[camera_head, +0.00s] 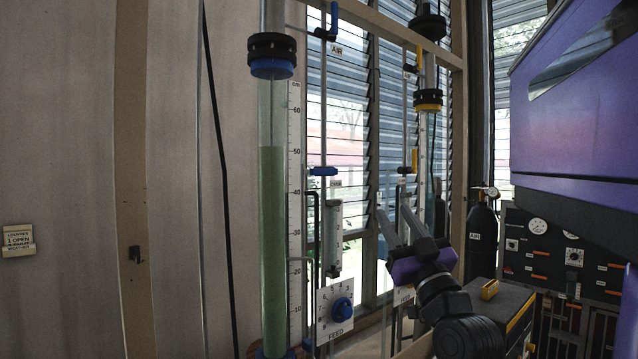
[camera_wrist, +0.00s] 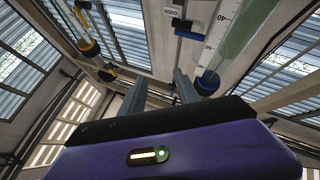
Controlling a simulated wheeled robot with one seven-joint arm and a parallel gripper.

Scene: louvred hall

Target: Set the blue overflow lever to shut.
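A blue lever (camera_head: 323,171) lies roughly level on the thin pipe right of the green-filled column, with a small label (camera_head: 336,184) below it, too small to read here. In the wrist view a blue lever (camera_wrist: 182,27) shows beside a label (camera_wrist: 172,12) that seems to begin with "OVER". My gripper (camera_head: 398,217) is to the right of the lever and lower in the head view. Its two fingers (camera_wrist: 160,86) point up, apart, with nothing between them. They do not touch the lever.
A clear column (camera_head: 272,200) with a scale stands left of the lever. Another blue lever (camera_head: 333,20) is above, by an AIR label. A flow meter (camera_head: 333,238) and the blue FEED knob (camera_head: 342,309) are below. Yellow-handled fittings (camera_head: 415,160) and a wooden post stand right.

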